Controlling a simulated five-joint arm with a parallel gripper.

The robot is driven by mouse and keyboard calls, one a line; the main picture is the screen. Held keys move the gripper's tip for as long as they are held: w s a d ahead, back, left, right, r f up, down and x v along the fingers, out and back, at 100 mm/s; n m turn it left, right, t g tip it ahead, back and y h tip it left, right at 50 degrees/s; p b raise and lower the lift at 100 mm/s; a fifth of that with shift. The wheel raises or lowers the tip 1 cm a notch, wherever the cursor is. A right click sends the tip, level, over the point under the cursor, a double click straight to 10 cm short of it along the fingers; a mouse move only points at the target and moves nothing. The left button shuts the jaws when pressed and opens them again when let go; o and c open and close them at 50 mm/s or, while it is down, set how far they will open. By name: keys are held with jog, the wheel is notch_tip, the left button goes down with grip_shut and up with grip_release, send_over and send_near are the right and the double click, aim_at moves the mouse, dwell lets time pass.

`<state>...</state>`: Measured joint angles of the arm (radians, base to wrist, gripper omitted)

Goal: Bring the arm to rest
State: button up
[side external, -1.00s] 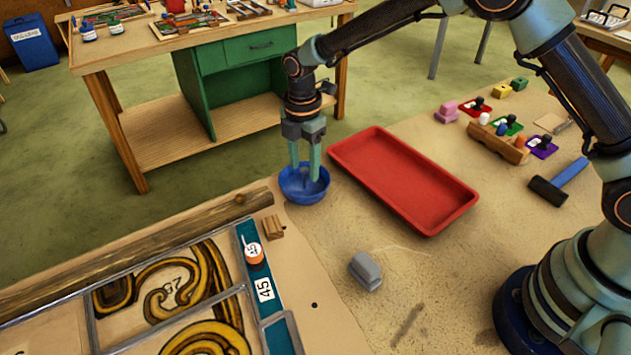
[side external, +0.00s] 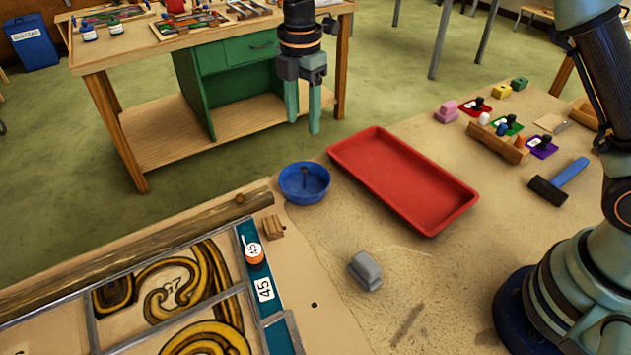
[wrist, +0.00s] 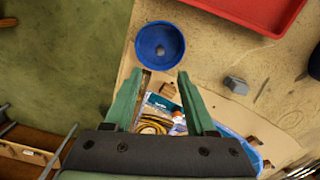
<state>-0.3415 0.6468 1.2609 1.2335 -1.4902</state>
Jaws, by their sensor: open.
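My gripper (side external: 303,108) is open and empty, with its two green fingers pointing down. In the side view it hangs high above and behind the blue bowl (side external: 304,183), apart from it. In the wrist view the fingers of my gripper (wrist: 155,92) are spread wide with nothing between them at their tips. The blue bowl (wrist: 160,44) lies beyond the fingertips there and has a small dark object (side external: 305,176) in it.
A red tray (side external: 403,180) lies right of the bowl. A grey block (side external: 366,271), a wooden block (side external: 273,227) and the leaded panel (side external: 150,300) are nearer. Stamps and a blue-handled hammer (side external: 559,181) lie at the right. A green-drawered workbench (side external: 215,40) stands behind.

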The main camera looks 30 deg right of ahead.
jog(key=s+d+r+m+t, duration=0.3)
jog(key=s+d+r+m, duration=0.5)
jog(key=d+r+m, duration=0.2)
jog(key=s+d+f+m+t, duration=0.1)
jog(key=s+d+m+t, duration=0.1)
jog(key=s+d+m, duration=0.5)
jog(key=s+m, duration=0.4)
jog(key=shift+s+f+t, duration=0.15)
jog(key=shift+f+t, duration=0.1)
jog(key=shift+t, duration=0.05)
